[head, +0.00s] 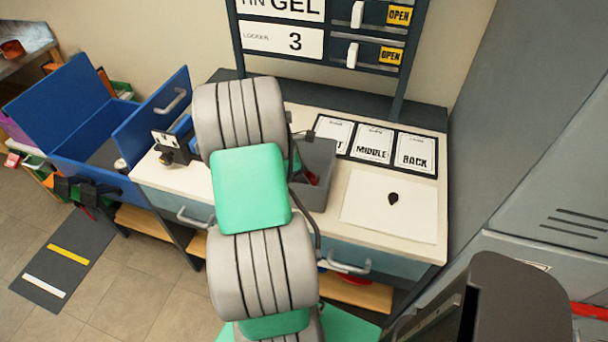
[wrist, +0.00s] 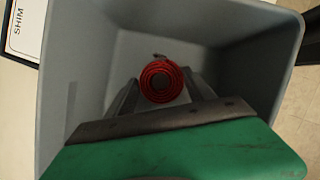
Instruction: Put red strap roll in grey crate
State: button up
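The red strap roll (wrist: 162,80) is a coiled red ring inside the grey crate (wrist: 85,70) in the wrist view. In the head view a small red patch (head: 311,178) shows inside the same crate (head: 318,158) on the worktop. My gripper (wrist: 161,77) reaches down into the crate, with one finger on each side of the roll. The fingers stand apart, and a narrow gap seems to show beside the roll. Its contact with the crate floor is hard to make out. My arm hides part of the crate in the head view.
Cards marked MIDDLE (head: 373,145) and BACK (head: 415,153) lie behind and right of the crate. A white sheet (head: 390,222) with a small dark object lies at the right. A blue open box (head: 85,150) stands left. A board with OPEN labels rises behind.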

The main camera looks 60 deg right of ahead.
jog(key=o, duration=0.4)
jog(key=shift+o, duration=0.2)
jog(key=shift+r, duration=0.1)
jog(key=v, duration=1.2)
jog(key=w+a+r+m+t, duration=0.2)
jog(key=w+a+r+t, duration=0.15)
jog(key=w+a, duration=0.6)
jog(key=a+r+m+t+y, duration=0.2)
jog(key=a+m, duration=0.3)
jog(key=a, duration=2.5)
jog(key=shift+s+a+m+t+y, duration=0.3)
jog(key=shift+s+t+y, duration=0.1)
jog(key=shift+t, duration=0.35)
jog(key=shift+r, duration=0.15)
